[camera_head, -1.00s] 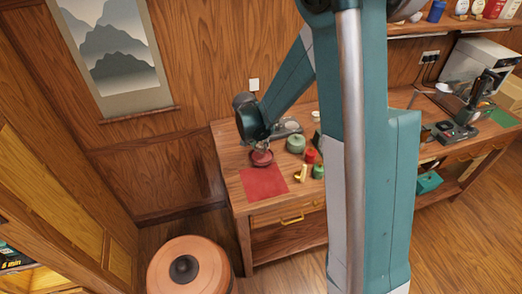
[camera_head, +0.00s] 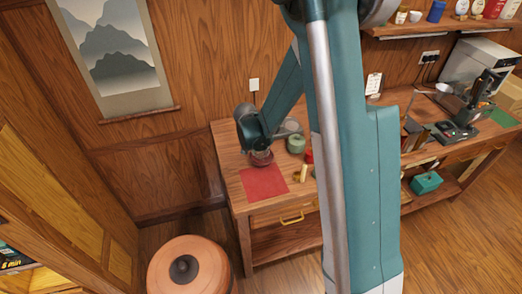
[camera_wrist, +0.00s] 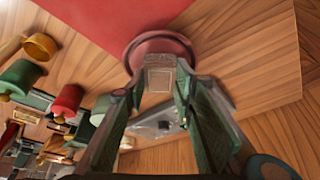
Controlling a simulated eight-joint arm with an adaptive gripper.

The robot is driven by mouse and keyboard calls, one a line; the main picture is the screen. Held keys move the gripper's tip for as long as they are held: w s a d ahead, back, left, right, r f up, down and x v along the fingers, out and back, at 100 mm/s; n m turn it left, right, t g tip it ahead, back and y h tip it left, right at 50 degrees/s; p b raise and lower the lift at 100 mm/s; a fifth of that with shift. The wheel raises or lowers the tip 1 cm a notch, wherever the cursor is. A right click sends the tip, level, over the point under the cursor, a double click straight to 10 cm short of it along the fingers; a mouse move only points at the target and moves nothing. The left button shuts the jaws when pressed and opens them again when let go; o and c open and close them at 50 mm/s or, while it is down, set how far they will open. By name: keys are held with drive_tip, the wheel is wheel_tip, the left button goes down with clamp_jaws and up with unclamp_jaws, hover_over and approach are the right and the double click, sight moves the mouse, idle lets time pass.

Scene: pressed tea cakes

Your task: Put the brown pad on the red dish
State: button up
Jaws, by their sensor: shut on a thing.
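My gripper (camera_wrist: 158,92) is shut on the brown pad (camera_wrist: 160,74), a small square block between its fingertips in the wrist view. The round, dark red dish (camera_wrist: 149,44) lies just beyond the fingertips, and the pad overlaps its near part in the picture. I cannot tell whether the pad touches the dish. In the head view my gripper (camera_head: 260,150) is right over the red dish (camera_head: 262,161), partly covering it; the pad cannot be made out there.
A red mat (camera_head: 264,184) lies in front of the dish. A green pot (camera_head: 296,144) and a gold piece (camera_head: 303,173) stand to the right on the wooden table (camera_head: 232,186). My column hides more of the table.

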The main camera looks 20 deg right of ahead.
drive_tip(key=shift+f, duration=0.2)
drive_tip(key=o, duration=0.7)
drive_tip(key=shift+o, duration=0.2)
drive_tip(key=shift+r, duration=0.25)
drive_tip(key=v, duration=1.2)
idle(0.7)
